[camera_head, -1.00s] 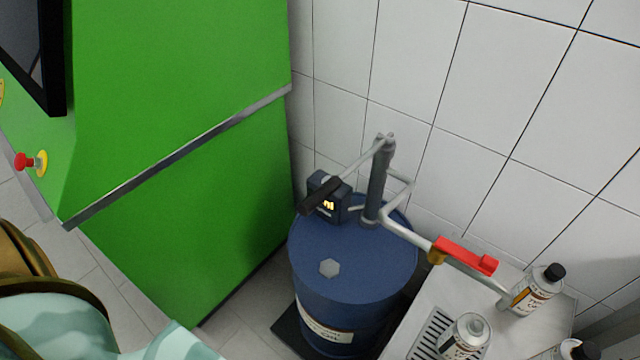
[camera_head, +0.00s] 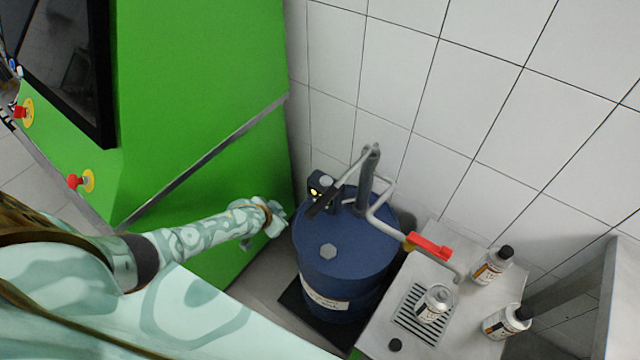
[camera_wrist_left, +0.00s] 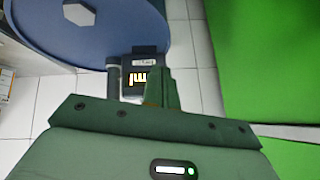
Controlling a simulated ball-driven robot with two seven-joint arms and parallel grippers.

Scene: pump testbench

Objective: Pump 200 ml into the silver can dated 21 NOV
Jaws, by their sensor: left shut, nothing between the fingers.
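The blue oil drum (camera_head: 335,262) carries a grey hand pump (camera_head: 366,185). A silver can without a cap (camera_head: 434,304) stands upright on the drip grate, close to the spout's end (camera_head: 458,277). My left gripper (camera_head: 280,217) is shut and empty, left of the drum. The meter also shows ahead of its fingers in the left wrist view (camera_wrist_left: 143,75).
A red lever (camera_head: 428,246) sits on the outlet pipe. A loose black cap (camera_head: 395,345) lies on the bench (camera_head: 378,322). The green cabinet (camera_head: 200,90) stands close behind my left arm. A tiled wall closes off the back, and a grey panel (camera_head: 608,310) stands at right.

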